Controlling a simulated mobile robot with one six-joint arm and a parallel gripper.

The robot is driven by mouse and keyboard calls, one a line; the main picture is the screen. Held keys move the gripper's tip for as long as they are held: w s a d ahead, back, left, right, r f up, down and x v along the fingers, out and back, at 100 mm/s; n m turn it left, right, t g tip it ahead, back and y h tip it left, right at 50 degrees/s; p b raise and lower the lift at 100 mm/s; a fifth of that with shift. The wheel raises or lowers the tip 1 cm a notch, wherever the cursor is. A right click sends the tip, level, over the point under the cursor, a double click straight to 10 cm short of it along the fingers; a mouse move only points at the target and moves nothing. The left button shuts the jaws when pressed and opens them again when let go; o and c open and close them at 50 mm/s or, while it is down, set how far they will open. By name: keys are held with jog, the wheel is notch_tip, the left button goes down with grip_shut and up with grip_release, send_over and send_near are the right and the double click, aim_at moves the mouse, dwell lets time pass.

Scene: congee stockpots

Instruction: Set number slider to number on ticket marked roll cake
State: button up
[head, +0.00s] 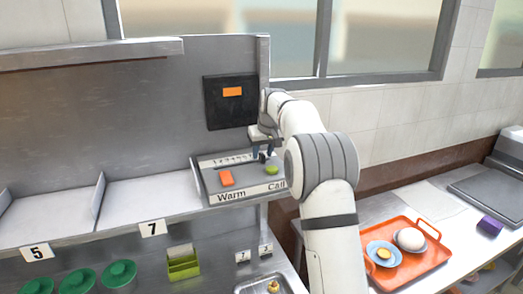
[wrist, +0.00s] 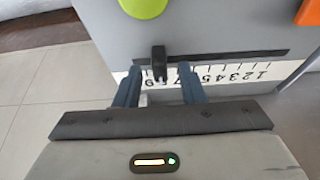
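The number slider is on the sloped panel (head: 215,187) marked "Warm" and "Call". Its black knob (wrist: 159,63) sits in a dark slot beside a printed number scale (wrist: 235,75). My gripper (head: 263,154) is over the right end of the scale in the head view. In the wrist view my open gripper (wrist: 160,82) has one finger on each side of the knob, with gaps showing. The fingers hide some digits, so I cannot tell the knob's number. I cannot make out a ticket marked roll cake; two small number cards (head: 243,256) and (head: 265,250) have unreadable labels.
An orange button (head: 226,177) and a green button (head: 271,169) are on the panel. A black screen (head: 230,103) is on the wall behind. Shelf labels read 5 (head: 37,252) and 7 (head: 153,228). An orange tray (head: 432,262) with dishes stands right.

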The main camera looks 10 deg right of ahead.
jog(key=shift+f, duration=0.15)
jog(key=shift+c, duration=0.4)
grip_shut()
